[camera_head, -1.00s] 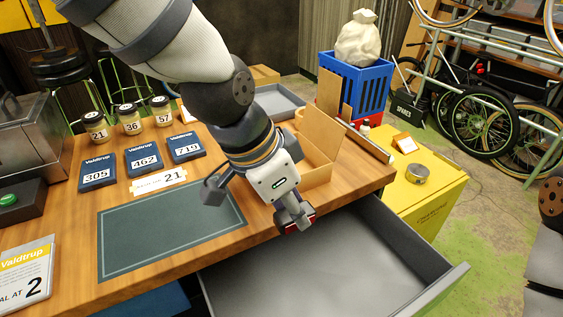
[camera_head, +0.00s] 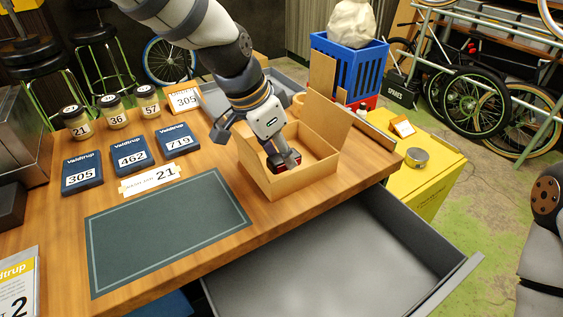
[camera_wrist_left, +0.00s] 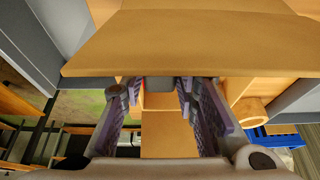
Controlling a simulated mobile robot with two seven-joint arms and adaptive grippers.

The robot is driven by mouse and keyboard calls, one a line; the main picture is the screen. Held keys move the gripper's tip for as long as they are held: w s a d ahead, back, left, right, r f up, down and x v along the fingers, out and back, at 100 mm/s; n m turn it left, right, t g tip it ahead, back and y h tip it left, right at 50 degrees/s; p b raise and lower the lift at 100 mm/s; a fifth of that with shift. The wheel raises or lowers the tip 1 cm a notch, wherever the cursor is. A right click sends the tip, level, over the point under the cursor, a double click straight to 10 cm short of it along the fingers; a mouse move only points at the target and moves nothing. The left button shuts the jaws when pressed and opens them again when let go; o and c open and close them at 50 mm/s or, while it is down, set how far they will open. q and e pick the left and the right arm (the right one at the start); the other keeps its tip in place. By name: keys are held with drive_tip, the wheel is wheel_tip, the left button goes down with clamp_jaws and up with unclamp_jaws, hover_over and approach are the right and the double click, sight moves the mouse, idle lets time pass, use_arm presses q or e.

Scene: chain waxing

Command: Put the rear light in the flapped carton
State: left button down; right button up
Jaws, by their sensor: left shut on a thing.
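The flapped carton (camera_head: 302,187) stands open on the bench near its right front corner, with a flap (camera_head: 327,119) raised at its back right. My left gripper (camera_head: 285,160) reaches down into the carton's opening from above. It is shut on the rear light (camera_head: 288,166), a small dark red thing held inside the carton's outline; I cannot tell whether it touches the floor. In the left wrist view, a carton flap (camera_wrist_left: 190,45) crosses in front of the fingers (camera_wrist_left: 165,105), and the light is mostly hidden. My right gripper is out of view; part of my right arm shows at the right edge.
An open, empty grey drawer (camera_head: 330,260) juts out below the bench front. A dark mat (camera_head: 165,230), several numbered blue boxes (camera_head: 132,157) and jars (camera_head: 115,112) lie left. A blue crate (camera_head: 372,70) and yellow cabinet (camera_head: 425,180) stand right.

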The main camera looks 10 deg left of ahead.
sight(280, 165)
use_arm(q)
drive_tip(key=shift+w+a+f, duration=0.2)
drive_tip(key=shift+w+f, duration=0.2)
drive_tip(key=shift+f, duration=0.1)
drive_tip(key=f, duration=0.3)
drive_tip(key=shift+w+a+f, duration=0.15)
drive_tip(key=shift+w+f, duration=0.1)
drive_tip(key=shift+f, duration=0.1)
drive_tip(key=shift+r, duration=0.15)
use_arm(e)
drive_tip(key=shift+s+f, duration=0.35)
use_arm(q)
drive_tip(key=c, duration=1.5)
unclamp_jaws()
drive_tip(key=shift+f, duration=0.2)
drive_tip(key=shift+c, duration=0.2)
drive_tip(key=shift+r, duration=0.1)
drive_tip(key=p+v, duration=0.1)
drive_tip(key=v, duration=1.1)
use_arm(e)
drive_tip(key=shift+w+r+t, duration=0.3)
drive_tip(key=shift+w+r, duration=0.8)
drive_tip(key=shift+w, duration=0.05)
